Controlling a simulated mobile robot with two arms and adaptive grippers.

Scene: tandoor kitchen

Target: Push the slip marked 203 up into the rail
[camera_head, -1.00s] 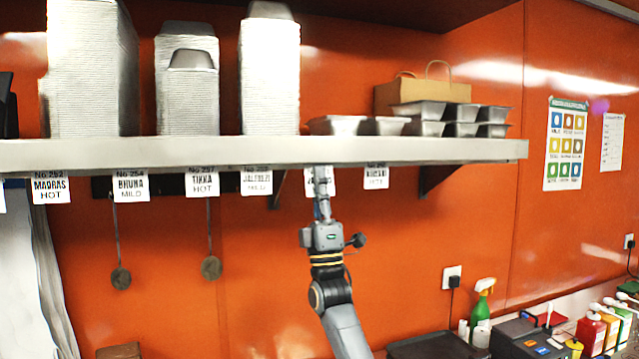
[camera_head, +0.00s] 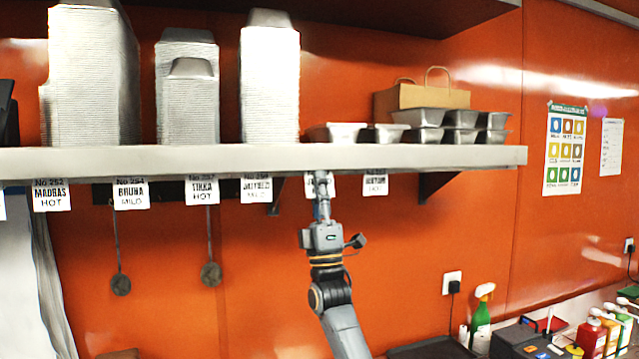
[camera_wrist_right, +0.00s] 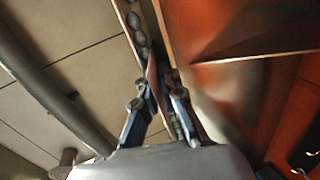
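Several white slips hang along the front edge of the steel shelf (camera_head: 440,156) in the head view. One slip (camera_head: 311,186), behind my right gripper (camera_head: 321,192), is partly covered; I cannot read its number, so 203 is not confirmed. My right gripper points up at the shelf's underside. In the wrist view, a thin brownish sheet (camera_wrist_right: 152,76), probably this slip edge-on, stands between the close-set fingertips of my right gripper (camera_wrist_right: 158,90). The fingers look shut on it. Its top edge is at the shelf front; whether it sits in the rail is unclear. My left gripper is not in view.
Neighbouring slips, the JALFREZI slip (camera_head: 256,190) and another slip (camera_head: 375,184), hang on either side. A dark bracket (camera_head: 436,182) supports the shelf at right. Stacked foil trays (camera_head: 270,85) stand above. Two ladles (camera_head: 211,274) hang at left. The orange wall is close behind.

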